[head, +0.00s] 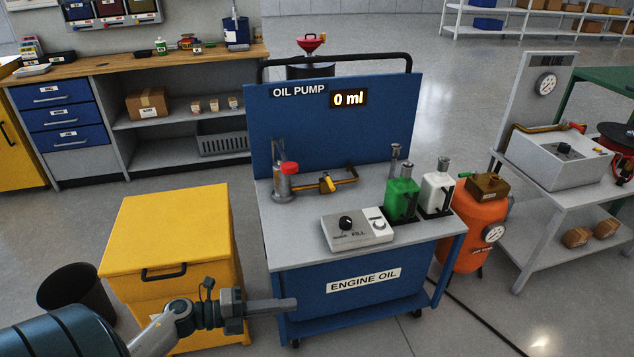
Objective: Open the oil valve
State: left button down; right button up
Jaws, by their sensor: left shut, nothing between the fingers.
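The blue oil pump cart (345,270) stands in the middle, labelled "OIL PUMP" and "ENGINE OIL", with a display (349,98) reading "0 ml". On its grey top is a brass pipe with a yellow valve handle (327,184). Left of it stands a metal fitting with a red cap (288,168). In front sits a control box (357,229) with a black knob and a switch. My left gripper (290,305) is shut and empty, low in front of the cart, below and apart from the valve. My right gripper is not in view.
Green (402,198) and white (437,191) oil bottles stand at the cart's right. A yellow cabinet (170,235) and a black bin (78,290) are on the left. An orange tank (476,225) and a grey table (545,200) stand on the right.

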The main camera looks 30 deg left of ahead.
aim_at(326, 176)
jog(key=i+j, duration=0.6)
jog(key=j, duration=0.15)
jog(key=i+j, duration=0.55)
jog(key=j, duration=0.15)
